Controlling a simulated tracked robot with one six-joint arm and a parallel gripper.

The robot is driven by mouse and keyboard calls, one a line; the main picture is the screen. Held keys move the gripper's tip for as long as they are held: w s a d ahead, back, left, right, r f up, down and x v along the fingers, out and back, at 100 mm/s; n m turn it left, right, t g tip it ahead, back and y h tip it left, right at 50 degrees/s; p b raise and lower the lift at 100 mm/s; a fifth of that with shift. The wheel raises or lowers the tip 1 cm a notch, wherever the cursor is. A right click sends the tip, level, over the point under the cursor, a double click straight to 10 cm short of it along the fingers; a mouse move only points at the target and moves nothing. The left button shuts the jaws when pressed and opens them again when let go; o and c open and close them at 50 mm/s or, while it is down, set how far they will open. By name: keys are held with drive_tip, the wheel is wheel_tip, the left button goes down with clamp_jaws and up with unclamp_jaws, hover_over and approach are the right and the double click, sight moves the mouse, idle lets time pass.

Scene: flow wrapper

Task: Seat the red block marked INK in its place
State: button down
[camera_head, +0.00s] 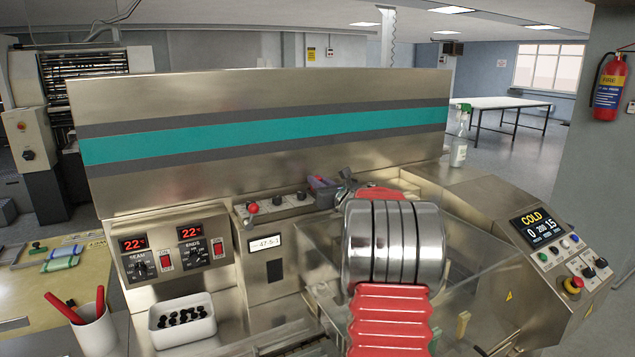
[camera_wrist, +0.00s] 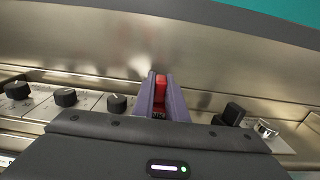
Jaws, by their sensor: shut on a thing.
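The red block (camera_wrist: 161,88) shows in the wrist view, upright between the two purple fingers of my gripper (camera_wrist: 161,95), which is shut on it. In the head view my gripper (camera_head: 322,184) is at the sloped ledge of the steel machine, just right of the black knobs. The block cannot be made out there. The fingers and wrist hide the block's lower end, so I cannot tell whether it touches the panel. No seat for it is clearly visible.
Black knobs (camera_wrist: 65,97) line the panel left of my gripper; a black block-shaped part (camera_wrist: 231,113) and a silver knob (camera_wrist: 266,128) are to its right. The steel back wall (camera_head: 270,150) rises close behind. A clear guard (camera_head: 325,250) stands below my arm.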

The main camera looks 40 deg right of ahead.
drive_tip(key=c, duration=1.7)
unclamp_jaws()
drive_tip(key=shift+s, duration=0.1)
drive_tip(key=v, duration=1.3)
drive_tip(key=shift+s+a, duration=0.1)
drive_tip(key=shift+s, duration=0.2)
